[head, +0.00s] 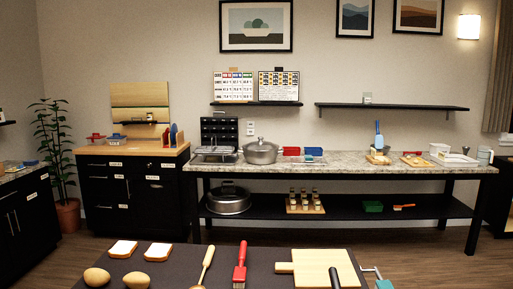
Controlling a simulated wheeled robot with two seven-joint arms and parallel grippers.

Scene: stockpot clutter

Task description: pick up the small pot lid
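A grey metal pot (261,153) stands on the long stone-topped counter near its left part. A lid with a small knob appears to sit on top of it. A wide, low metal pot or lidded pan (228,200) stands on the black shelf under the counter, with a dark knob or handle on top. I cannot tell from here which of these lids is the small one. Neither of my grippers is in view.
A dark table (260,262) close in front holds bread slices (123,249), brown egg-shaped items (96,277), a red-handled brush (240,265) and a cutting board (320,265). Red and blue containers (303,152) stand right of the pot. Open floor lies between table and counter.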

